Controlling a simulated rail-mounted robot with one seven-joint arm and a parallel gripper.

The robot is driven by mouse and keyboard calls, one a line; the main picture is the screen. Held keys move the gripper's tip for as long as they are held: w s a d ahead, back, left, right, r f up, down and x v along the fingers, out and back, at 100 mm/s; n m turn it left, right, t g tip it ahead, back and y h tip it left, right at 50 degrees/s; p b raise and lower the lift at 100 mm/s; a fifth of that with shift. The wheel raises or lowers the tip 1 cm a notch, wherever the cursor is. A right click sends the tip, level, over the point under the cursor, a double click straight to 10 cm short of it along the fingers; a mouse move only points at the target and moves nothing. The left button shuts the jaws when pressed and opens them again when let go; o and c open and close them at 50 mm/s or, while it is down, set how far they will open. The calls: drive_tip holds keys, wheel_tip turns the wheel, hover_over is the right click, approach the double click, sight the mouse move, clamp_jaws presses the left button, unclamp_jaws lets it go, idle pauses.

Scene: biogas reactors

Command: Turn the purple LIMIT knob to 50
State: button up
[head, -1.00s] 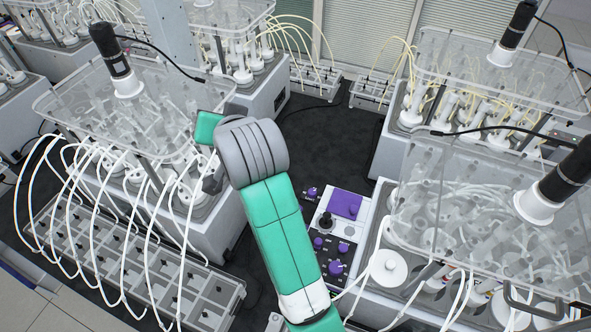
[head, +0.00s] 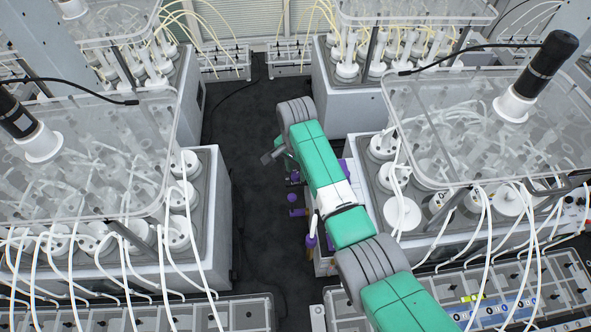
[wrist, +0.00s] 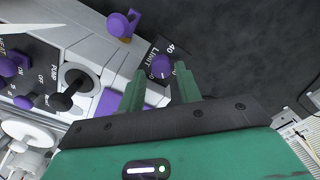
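The purple LIMIT knob (wrist: 160,66) sits on a dark panel in the wrist view, beside the printed word LIMIT and a number 40. Its exact setting is too small to read. My gripper (wrist: 160,76) is open, with its two green fingers on either side of the knob in the picture. Dark gaps show between knob and fingers; I cannot tell how deep the fingertips reach. In the head view my arm stretches over the control box and hides most of its panel, so I cannot single out the LIMIT knob there.
In the wrist view a black PUMP switch (wrist: 71,88), another purple knob (wrist: 122,24) and smaller purple knobs (wrist: 23,102) lie left of my gripper. In the head view reactors stand on both sides, with a white-lidded one (head: 402,213) close right. The dark floor aisle (head: 255,200) is clear.

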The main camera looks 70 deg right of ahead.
drive_tip(key=shift+f, duration=0.65)
drive_tip(key=shift+w, duration=0.1)
drive_tip(key=c, duration=0.7)
drive_tip(key=shift+r, duration=0.1)
drive_tip(key=n+p, duration=0.1)
drive_tip(key=n, duration=0.2)
drive_tip(key=shift+n, duration=0.4)
drive_tip(key=n+p, duration=0.1)
drive_tip(key=n, duration=0.3)
drive_tip(key=shift+n, duration=0.4)
drive_tip(key=o, duration=0.7)
